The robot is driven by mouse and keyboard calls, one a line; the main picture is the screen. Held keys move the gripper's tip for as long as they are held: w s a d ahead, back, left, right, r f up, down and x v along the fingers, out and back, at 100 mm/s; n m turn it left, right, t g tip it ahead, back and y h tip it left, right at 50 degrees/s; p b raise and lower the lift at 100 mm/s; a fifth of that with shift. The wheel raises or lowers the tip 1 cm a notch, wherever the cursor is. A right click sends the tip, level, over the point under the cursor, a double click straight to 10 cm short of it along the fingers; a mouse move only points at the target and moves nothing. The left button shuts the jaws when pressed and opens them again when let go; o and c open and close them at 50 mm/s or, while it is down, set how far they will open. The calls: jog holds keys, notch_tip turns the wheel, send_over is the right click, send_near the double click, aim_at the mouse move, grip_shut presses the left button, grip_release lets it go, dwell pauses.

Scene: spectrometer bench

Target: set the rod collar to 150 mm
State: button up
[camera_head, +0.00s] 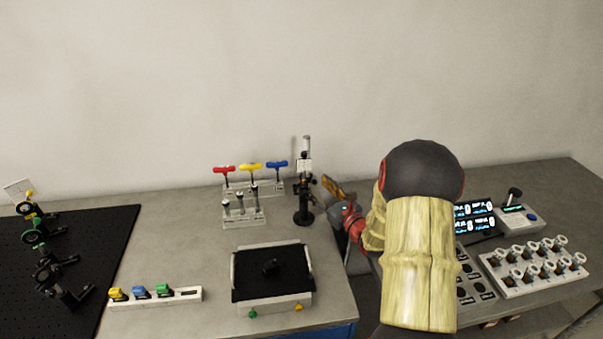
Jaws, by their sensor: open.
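An upright metal post (306,146) stands in a dark round base (303,217) near the back of the bench. A black collar or clamp part (303,181) sits around the post's lower part, with a white block just above it. Any millimetre scale is too small to read. My gripper (335,188) is just right of the post, at about the height of the black collar. It is open and looks empty. My arm hides part of its wrist, and I cannot tell whether a finger touches the post.
Left of the post are red, yellow and blue T-handled tools (251,167) in a rack and a smaller rack (244,213). A black-topped box (272,275) stands in front. Displays (474,218) and a vial rack (535,268) are at right. A gap separates the benches.

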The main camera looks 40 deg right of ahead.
aim_at(310, 180)
jog(key=w+b, duration=0.1)
jog(key=w, duration=0.6)
jog(key=shift+d+b, duration=0.2)
jog(key=shift+b, duration=0.1)
jog(key=shift+c, duration=0.5)
jog(key=c, duration=1.1)
grip_shut()
